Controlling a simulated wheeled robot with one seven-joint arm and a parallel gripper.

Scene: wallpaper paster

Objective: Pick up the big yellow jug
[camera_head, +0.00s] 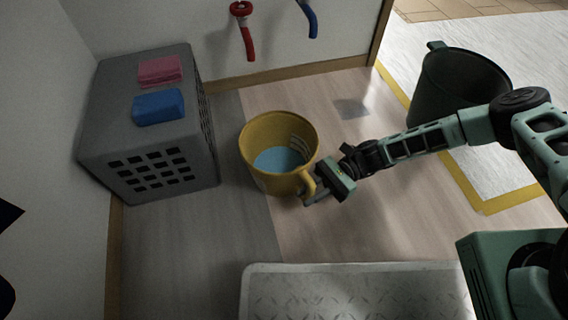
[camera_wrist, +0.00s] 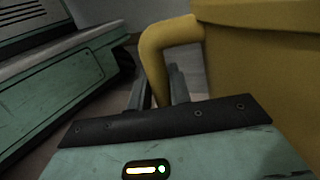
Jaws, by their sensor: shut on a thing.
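The big yellow jug (camera_head: 262,178) stands upright in the middle of the head view, with blue inside it that looks like liquid. Its handle is on the right side, facing my arm. My gripper (camera_head: 308,196) is at this handle, shut on it. In the wrist view the jug's wall (camera_wrist: 265,60) fills the upper right, and the curved handle (camera_wrist: 160,45) passes down by my gripper's fingers (camera_wrist: 160,88). The handle's lower part is hidden behind my gripper. I cannot tell whether the jug is clear of the floor.
A grey crate (camera_head: 95,135) at left bears a pink sponge (camera_head: 160,70) and a blue sponge (camera_head: 158,107). A dark green bucket (camera_head: 440,85) stands behind my arm. A metal-patterned platform (camera_head: 350,290) lies in front. Red (camera_head: 246,35) and blue (camera_head: 308,18) tools hang on the wall.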

